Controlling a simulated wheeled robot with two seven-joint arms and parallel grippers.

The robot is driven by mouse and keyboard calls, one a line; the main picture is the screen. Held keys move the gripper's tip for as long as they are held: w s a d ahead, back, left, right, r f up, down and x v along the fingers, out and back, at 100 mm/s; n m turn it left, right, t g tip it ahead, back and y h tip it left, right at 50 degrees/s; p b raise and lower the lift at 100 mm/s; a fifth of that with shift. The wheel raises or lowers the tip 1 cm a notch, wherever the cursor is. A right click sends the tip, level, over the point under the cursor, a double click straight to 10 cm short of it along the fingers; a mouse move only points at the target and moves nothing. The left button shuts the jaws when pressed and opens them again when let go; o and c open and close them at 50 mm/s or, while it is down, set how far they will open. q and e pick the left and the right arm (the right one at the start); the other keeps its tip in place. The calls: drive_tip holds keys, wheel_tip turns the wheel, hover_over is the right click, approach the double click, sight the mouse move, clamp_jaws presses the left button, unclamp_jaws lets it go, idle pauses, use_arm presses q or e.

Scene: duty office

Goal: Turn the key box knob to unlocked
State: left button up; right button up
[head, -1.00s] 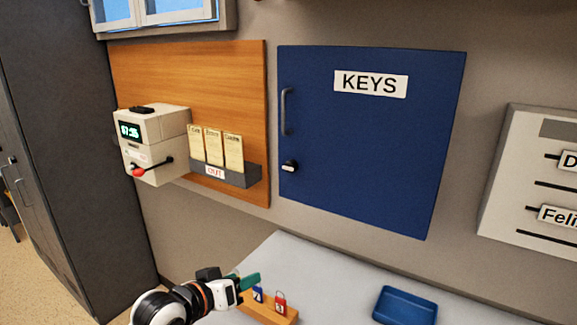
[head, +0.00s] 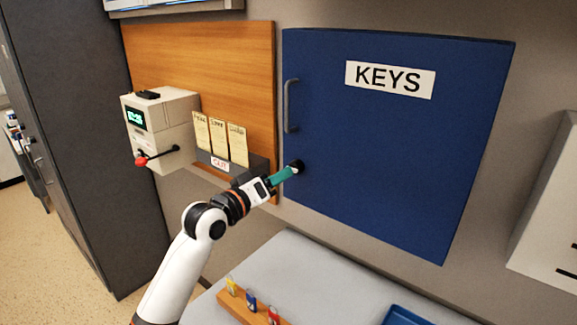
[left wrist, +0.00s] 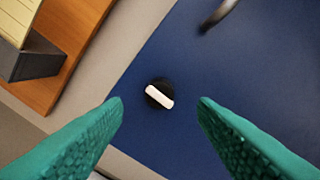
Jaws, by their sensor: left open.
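The blue key box (head: 390,150) with its KEYS label hangs on the wall, its door shut. Its knob (left wrist: 159,95) is a black disc with a white bar, low on the door's left side below the handle (head: 290,106). In the left wrist view the bar slants from upper left to lower right. My left gripper (head: 291,173) is at the knob in the head view and partly covers it. In the left wrist view its green fingers (left wrist: 160,108) are open, one either side of the knob, with visible gaps. My right gripper is not in view.
Left of the box, a wooden board (head: 225,65) carries a time clock (head: 160,130) and a card rack (head: 230,160). Below are a grey table (head: 300,265), a wooden block with several coloured padlocks (head: 236,303) and a blue tray (head: 400,317).

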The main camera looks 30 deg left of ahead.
sight(297, 165)
use_arm(q)
drive_tip(key=w+p, duration=0.1)
drive_tip(key=w, duration=0.4)
drive_tip(key=shift+d, duration=0.2)
drive_tip(key=c, duration=1)
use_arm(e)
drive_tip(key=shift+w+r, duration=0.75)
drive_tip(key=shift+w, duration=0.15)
use_arm(q)
drive_tip(key=shift+m, duration=0.4)
drive_tip(key=m+p, duration=0.1)
drive_tip(key=m, duration=1.6)
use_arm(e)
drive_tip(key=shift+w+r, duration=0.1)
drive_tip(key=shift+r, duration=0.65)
use_arm(q)
drive_tip(key=shift+p, duration=0.3)
